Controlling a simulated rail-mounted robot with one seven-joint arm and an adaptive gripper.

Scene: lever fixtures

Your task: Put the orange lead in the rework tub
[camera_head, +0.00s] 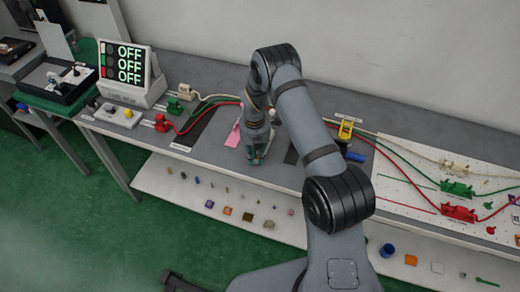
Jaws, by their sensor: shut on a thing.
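My gripper (257,157) points down low over the grey bench, just right of a pink sheet (233,135). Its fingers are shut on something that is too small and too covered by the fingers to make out. I cannot pick out an orange lead. The leads that show are a red lead (390,160), a green lead (385,148) and a pale one, running along the back and right of the bench. I cannot tell which thing, if any, is the rework tub.
A yellow fixture (346,130) and a blue cylinder (353,156) stand right of my gripper, behind my arm. Red (459,213) and green (457,189) fixtures sit on a white board. A sign reading OFF (130,62) stands left. A lower shelf (160,179) holds several small parts.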

